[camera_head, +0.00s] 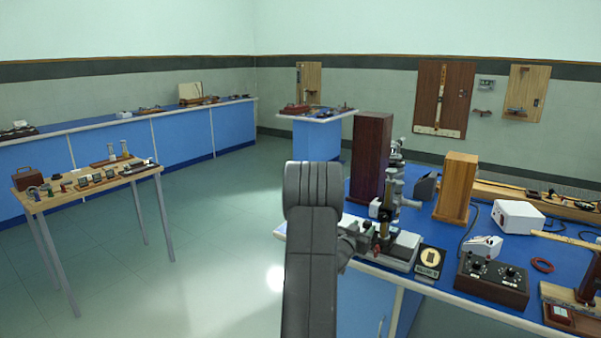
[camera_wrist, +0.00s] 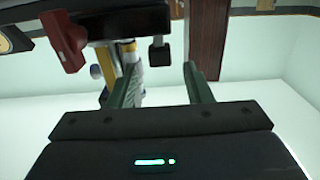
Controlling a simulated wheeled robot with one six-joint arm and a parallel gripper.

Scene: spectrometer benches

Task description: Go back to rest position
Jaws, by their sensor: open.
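My gripper (camera_wrist: 160,66) is open in the wrist view, with its two green-grey fingers apart. Nothing shows clamped between them. A metal and brass instrument (camera_head: 388,215) stands on the blue bench in the head view, just right of my arm. In the wrist view, an instrument part with a yellow band (camera_wrist: 130,52) shows behind the left finger, and a red knob (camera_wrist: 65,40) is at upper left. Whether the fingers touch any of it I cannot tell. In the head view my dark arm rises in the middle and the fingers cannot be made out.
The blue bench (camera_head: 452,238) at right holds a tall dark wooden box (camera_head: 370,155), a lighter wooden box (camera_head: 456,188), a white box (camera_head: 518,217) and a black control box (camera_head: 492,280). A small wooden table (camera_head: 90,186) stands at left. The floor (camera_head: 210,240) between is clear.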

